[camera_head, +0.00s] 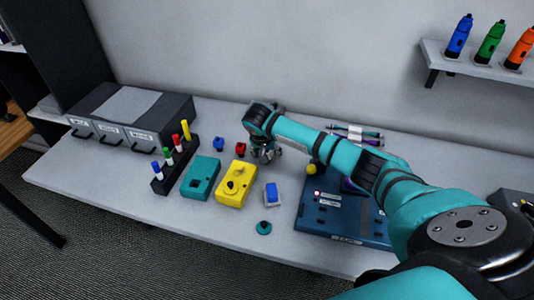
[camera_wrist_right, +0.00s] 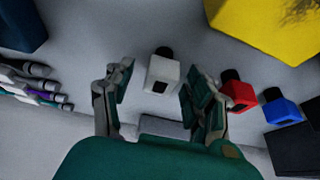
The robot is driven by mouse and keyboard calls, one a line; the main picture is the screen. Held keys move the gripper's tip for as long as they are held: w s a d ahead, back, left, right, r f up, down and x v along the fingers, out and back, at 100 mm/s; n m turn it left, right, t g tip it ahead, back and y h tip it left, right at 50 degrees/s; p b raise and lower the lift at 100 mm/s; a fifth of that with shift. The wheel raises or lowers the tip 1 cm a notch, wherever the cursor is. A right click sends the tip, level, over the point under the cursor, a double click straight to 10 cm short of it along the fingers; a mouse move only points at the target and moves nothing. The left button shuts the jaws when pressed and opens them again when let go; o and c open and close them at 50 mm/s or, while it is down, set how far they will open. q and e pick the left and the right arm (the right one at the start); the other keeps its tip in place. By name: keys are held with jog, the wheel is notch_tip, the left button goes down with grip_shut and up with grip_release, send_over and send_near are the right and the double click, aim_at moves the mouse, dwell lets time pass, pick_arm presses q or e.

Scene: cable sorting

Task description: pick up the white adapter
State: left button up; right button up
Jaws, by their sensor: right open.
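The white adapter (camera_wrist_right: 162,77) lies on the table in the right wrist view, a small white block with a dark square on its face and a black end. My right gripper (camera_wrist_right: 157,82) is open, with one finger on each side of the adapter and visible gaps between. In the head view my right gripper (camera_head: 264,154) reaches down to the table behind the yellow device; the white adapter cannot be made out there. My left gripper is not in view.
A red adapter (camera_wrist_right: 238,95) sits close beside my right finger, with a blue adapter (camera_wrist_right: 281,108) beyond it. The yellow device (camera_head: 236,184), teal device (camera_head: 201,178) and blue board (camera_head: 343,224) lie nearby. A marker rack (camera_head: 160,186) stands left.

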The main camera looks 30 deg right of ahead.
jog(key=shift+c, duration=0.2)
jog(key=c, duration=1.1)
grip_shut()
